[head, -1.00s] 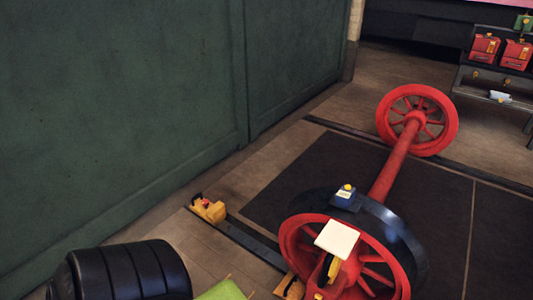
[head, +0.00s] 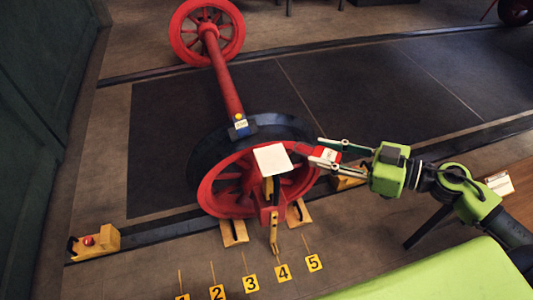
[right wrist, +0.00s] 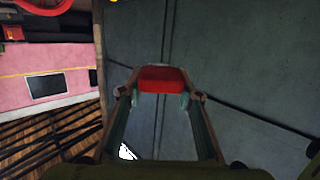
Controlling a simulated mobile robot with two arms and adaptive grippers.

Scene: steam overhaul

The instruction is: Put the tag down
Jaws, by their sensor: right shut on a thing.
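My right gripper (head: 322,153) reaches in from the right in the head view, its two fingers beside the near red wheel. It is shut on a small red tag (head: 325,156) with a pale patch. In the right wrist view the red tag (right wrist: 162,79) sits between the fingertips, above the floor. The tag is held to the right of a blank white plate (head: 271,160) that stands in front of the near wheel. I cannot tell whether the tag touches anything besides the fingers. My left gripper is not in view.
A red wheelset (head: 224,80) lies across dark floor panels. A blue-and-yellow device (head: 240,126) sits on the near wheel's top. Wooden chocks (head: 234,232) flank the wheel. Yellow numbered markers (head: 283,272) line the floor. A yellow box with a red button (head: 95,242) stands left.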

